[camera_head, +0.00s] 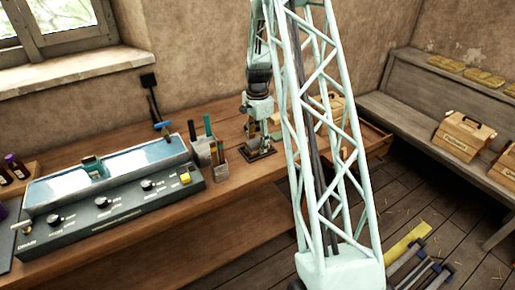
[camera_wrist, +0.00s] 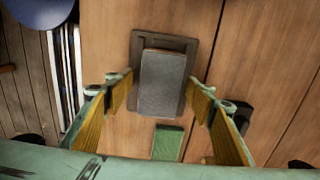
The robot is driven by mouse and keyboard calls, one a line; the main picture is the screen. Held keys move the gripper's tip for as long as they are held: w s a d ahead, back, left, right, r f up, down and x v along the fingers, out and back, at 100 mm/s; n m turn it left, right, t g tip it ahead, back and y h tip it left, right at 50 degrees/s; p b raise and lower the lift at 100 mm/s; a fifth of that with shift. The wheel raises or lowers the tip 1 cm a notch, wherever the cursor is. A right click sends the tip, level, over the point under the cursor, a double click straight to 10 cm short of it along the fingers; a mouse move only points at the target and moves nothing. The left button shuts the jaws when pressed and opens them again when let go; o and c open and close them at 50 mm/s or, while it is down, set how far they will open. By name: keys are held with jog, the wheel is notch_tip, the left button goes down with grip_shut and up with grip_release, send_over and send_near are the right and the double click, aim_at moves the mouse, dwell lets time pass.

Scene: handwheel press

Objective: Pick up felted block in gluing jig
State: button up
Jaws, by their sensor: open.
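The felted block (camera_wrist: 163,85) is a grey upright block in the wrist view. It stands in the gluing jig (camera_wrist: 193,47), a dark rectangular frame on the wooden bench. The jig's dark base (camera_head: 262,155) also shows in the camera_head view, below my gripper (camera_head: 257,130). In the wrist view my gripper (camera_wrist: 160,88) is open, with one yellow-padded finger on each side of the block. Gaps show between the pads and the block, so it is not held. In the camera_head view my gripper covers much of the block.
A small green block (camera_wrist: 168,142) lies close to the jig. A holder with tools (camera_head: 219,158) stands just left of the jig, beside a grey control console (camera_head: 110,200). Wooden boxes (camera_head: 463,137) stand on the bench at right. Bare bench top lies in front of the jig.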

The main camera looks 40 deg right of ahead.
jog(key=shift+c, duration=0.2)
jog(key=c, duration=0.9)
jog(key=shift+c, duration=0.2)
jog(key=shift+r, duration=0.2)
jog(key=shift+r, duration=1.7)
jog(key=shift+s+a, duration=0.5)
jog(key=shift+s, duration=0.2)
jog(key=s+a+r, duration=0.1)
jog(key=s+a, duration=0.7)
jog(key=s, duration=0.3)
jog(key=shift+s+a, duration=0.15)
jog(key=shift+s, duration=0.2)
jog(key=shift+r, duration=0.1)
